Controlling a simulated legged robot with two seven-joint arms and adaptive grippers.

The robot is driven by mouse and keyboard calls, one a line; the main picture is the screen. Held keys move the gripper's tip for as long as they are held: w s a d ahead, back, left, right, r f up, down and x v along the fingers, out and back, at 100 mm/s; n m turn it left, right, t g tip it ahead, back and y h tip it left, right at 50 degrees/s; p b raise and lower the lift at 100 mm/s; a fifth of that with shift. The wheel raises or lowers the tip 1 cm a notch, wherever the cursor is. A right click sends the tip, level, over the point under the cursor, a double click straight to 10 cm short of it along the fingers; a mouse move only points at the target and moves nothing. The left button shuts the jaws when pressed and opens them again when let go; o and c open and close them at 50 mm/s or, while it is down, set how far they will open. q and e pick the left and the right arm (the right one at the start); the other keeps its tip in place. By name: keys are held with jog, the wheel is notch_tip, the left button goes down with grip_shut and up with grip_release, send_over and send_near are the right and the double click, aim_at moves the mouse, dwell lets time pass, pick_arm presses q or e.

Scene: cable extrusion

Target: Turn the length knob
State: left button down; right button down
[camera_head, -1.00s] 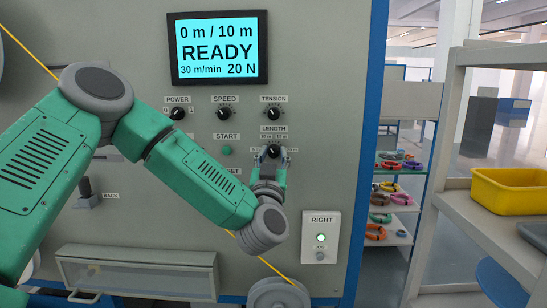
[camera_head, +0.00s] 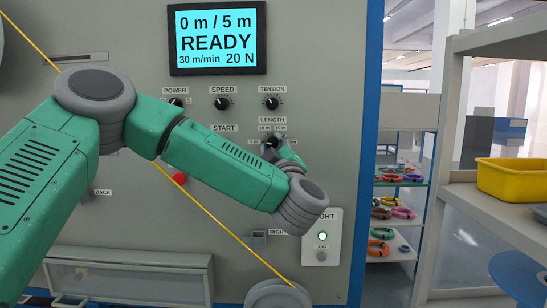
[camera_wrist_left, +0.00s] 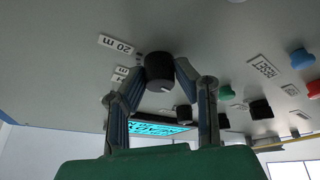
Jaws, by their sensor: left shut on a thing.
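The black length knob (camera_head: 270,141) sits below the LENGTH label on the grey machine panel, with length marks around it. In the left wrist view the knob (camera_wrist_left: 158,68) stands between the two fingers, near a "20 m" label. My left gripper (camera_head: 275,147) is shut on the knob, one finger on each side; its arm comes in from the left and the wrist lies to the lower right. The screen (camera_head: 217,38) reads "0 m / 5 m", "READY", "30 m/min" and "20 N". My right gripper is not in view.
The power (camera_head: 176,103), speed (camera_head: 222,103) and tension (camera_head: 272,103) knobs are close above. A red button (camera_head: 180,178) shows below my forearm. A yellow cable (camera_head: 215,222) runs diagonally behind my arm. A shelf with a yellow bin (camera_head: 512,178) stands at the right.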

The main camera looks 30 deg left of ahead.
pick_arm(q)
jog(key=shift+f+n+g+b, duration=0.1)
jog(key=shift+n+g+b, duration=0.55)
jog(key=shift+n, duration=0.75)
jog(key=c, duration=1.3)
grip_release()
jog(key=shift+o, duration=0.2)
jog(key=shift+w, duration=0.15)
jog(key=v, duration=1.2)
jog(key=shift+f, duration=0.15)
